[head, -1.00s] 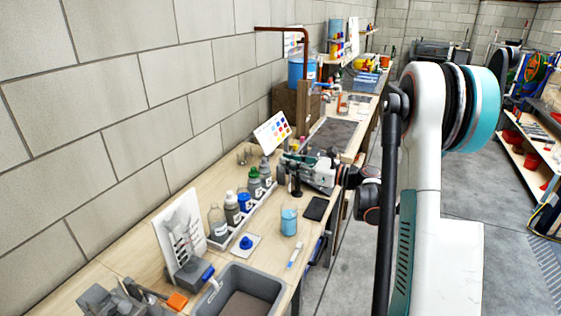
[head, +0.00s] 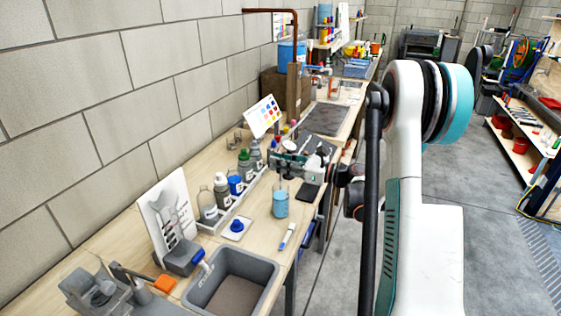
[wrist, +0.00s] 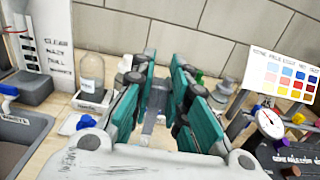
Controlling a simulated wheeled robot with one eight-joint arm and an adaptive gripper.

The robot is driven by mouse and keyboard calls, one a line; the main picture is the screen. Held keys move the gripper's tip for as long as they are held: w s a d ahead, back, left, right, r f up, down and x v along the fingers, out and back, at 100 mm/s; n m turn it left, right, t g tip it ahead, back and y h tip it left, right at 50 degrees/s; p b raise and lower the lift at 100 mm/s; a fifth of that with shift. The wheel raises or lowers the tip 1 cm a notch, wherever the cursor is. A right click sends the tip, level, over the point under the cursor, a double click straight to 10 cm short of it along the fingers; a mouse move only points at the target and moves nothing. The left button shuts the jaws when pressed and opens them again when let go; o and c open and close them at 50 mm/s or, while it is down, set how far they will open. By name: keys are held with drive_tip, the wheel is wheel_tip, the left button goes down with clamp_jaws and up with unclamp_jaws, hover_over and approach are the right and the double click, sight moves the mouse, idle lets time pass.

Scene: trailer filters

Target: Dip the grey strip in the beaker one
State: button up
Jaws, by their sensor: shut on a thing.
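The beaker (head: 280,206) of blue liquid stands upright near the bench's front edge in the head view. My gripper (head: 284,163) is just above and behind it, its lower part near the beaker's rim. In the wrist view, the teal fingers of my gripper (wrist: 160,100) are shut on a thin grey strip (wrist: 156,98), which shows between them. The strip's lower end is hard to make out, and I cannot tell whether it is inside the beaker. The beaker is not clearly visible in the wrist view.
A rack of bottles (head: 232,200) stands left of the beaker. A blue-topped item (head: 236,226), a marker-like stick (head: 287,236) and a grey sink (head: 232,282) lie nearer. A dark flat pad (head: 308,191) is to the right. A color chart (wrist: 285,76) stands behind.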

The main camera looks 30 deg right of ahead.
drive_tip(key=shift+f+b, duration=1.5)
drive_tip(key=shift+f, duration=2.3)
drive_tip(key=shift+s+f, duration=0.1)
drive_tip(key=shift+f, duration=0.05)
drive_tip(key=shift+r+p, duration=2.85)
drive_tip(key=shift+r, duration=2.45)
drive_tip(key=shift+r+p, duration=1.35)
drive_tip(key=shift+r, duration=1.1)
